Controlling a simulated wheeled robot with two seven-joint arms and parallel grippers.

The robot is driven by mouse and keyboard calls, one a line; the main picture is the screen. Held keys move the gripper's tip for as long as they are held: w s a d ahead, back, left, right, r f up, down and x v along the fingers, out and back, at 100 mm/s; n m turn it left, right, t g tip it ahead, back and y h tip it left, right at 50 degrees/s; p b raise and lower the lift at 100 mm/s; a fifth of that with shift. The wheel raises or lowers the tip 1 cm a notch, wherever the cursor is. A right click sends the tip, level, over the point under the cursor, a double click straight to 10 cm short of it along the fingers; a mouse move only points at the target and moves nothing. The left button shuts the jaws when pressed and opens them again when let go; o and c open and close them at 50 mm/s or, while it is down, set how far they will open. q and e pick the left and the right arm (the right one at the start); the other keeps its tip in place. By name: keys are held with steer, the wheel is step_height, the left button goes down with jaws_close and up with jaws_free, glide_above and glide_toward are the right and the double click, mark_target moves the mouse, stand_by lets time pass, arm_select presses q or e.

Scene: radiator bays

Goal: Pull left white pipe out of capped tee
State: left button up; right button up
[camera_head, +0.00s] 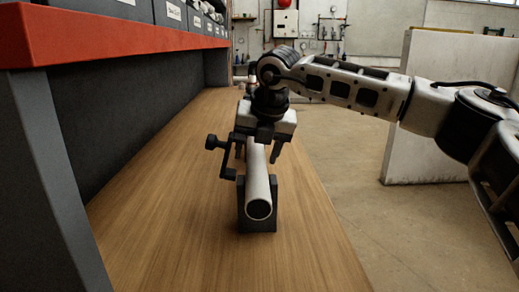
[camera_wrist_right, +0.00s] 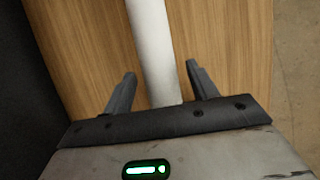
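A white pipe (camera_head: 257,182) lies lengthwise above the wooden bench, its open round end facing me. Its near end rests in a dark support block (camera_head: 258,224). My right gripper (camera_head: 258,156) is over the pipe, pointing down, with one finger on each side. In the right wrist view, the white pipe (camera_wrist_right: 153,45) runs between the open fingers of the right gripper (camera_wrist_right: 160,69), with a gap on both sides. The capped tee cannot be made out; my right gripper and arm hide the pipe's far part. My left gripper is not in view.
A dark clamp with a knob (camera_head: 213,143) stands just left of the pipe. A shelf with a red edge (camera_head: 120,35) and a grey post (camera_head: 50,160) border the left. The wooden bench top (camera_head: 165,225) is clear around the block.

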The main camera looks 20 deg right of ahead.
steer(key=shift+w+d, duration=0.1)
steer(key=shift+s+r, duration=0.2)
steer(key=shift+r, duration=0.35)
steer(key=v, duration=1.4)
steer(key=shift+s+r, duration=0.2)
steer(key=shift+r, duration=0.15)
